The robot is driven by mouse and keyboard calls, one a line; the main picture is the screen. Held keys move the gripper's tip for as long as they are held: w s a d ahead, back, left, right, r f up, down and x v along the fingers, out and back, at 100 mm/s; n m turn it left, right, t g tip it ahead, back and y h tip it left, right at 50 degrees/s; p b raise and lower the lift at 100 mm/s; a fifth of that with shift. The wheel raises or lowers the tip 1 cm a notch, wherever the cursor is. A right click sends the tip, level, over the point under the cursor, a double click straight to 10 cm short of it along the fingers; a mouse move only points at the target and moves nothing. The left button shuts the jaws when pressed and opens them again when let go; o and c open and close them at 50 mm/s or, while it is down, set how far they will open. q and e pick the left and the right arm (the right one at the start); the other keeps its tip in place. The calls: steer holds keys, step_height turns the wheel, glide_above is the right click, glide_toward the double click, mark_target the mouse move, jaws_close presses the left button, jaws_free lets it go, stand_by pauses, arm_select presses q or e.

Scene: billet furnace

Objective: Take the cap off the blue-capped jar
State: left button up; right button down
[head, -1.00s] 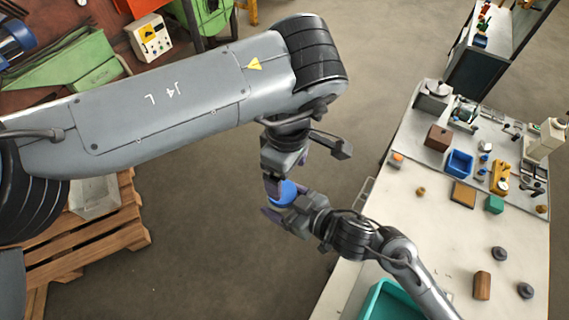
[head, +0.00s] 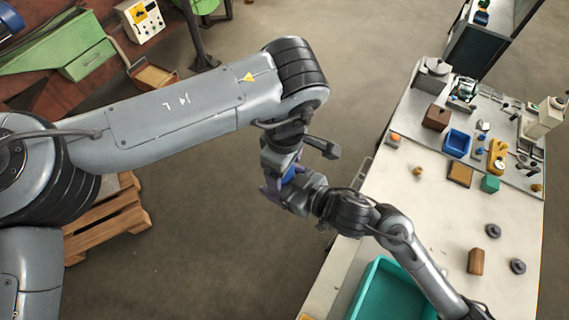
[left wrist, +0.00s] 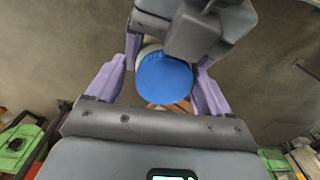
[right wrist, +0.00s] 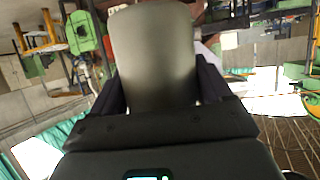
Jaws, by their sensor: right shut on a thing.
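The jar's blue cap (left wrist: 165,78) faces my left wrist camera, with a pale edge of the jar showing beside it. My left gripper (left wrist: 160,88) is open, its purple fingers on either side of the cap; whether they touch it I cannot tell. My right gripper (right wrist: 160,85) is shut on the grey jar body (right wrist: 153,55), seen large in the right wrist view. In the head view a little of the blue cap (head: 290,175) shows between the two grippers, held in the air off the bench's left edge. The rest is hidden by the grippers.
The white bench (head: 445,225) at right carries a teal bin (head: 363,292), a blue tray (head: 457,142), a brown block (head: 475,261) and several small parts. A wooden pallet (head: 110,220) lies on the floor at left. The floor between is clear.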

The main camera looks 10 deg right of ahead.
arm_select(q)
steer(key=c, duration=0.9)
steer(key=n, duration=0.3)
steer(key=shift+w+d+r+n, duration=0.1)
steer(key=shift+w+n, duration=0.15)
steer(key=shift+n, duration=0.05)
steer(key=o, duration=1)
steer(key=shift+o, duration=0.9)
steer(key=shift+s, duration=0.1)
